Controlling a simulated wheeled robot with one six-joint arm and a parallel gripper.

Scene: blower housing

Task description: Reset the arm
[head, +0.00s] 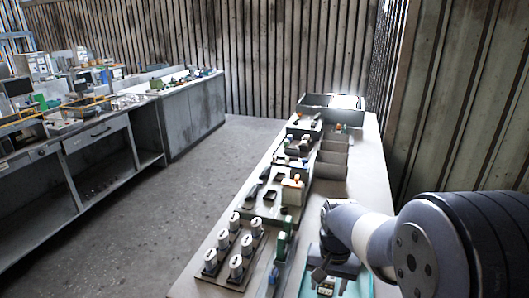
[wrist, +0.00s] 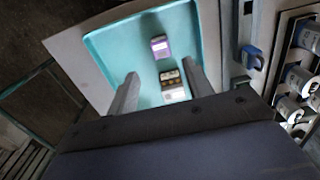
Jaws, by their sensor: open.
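My arm (head: 440,245) reaches in from the right in the head view, over the near end of the workbench. My gripper (wrist: 158,88) is open in the wrist view, its two grey fingers apart with nothing held between them. Beyond and below the fingers is a teal tray (wrist: 105,50) on the bench. In the tray lie a small purple and white part (wrist: 160,46) and a dark part with a pale label (wrist: 172,84), which shows between the fingers. In the head view the arm hides much of the tray (head: 310,280).
A rack of several white cylinders (head: 228,280) stands left of the tray. Green parts, small dark parts and grey bins (head: 332,158) run along the bench to the back. Open floor (head: 160,205) separates it from another bench (head: 190,112) at left. A ribbed wall (head: 460,110) is close at right.

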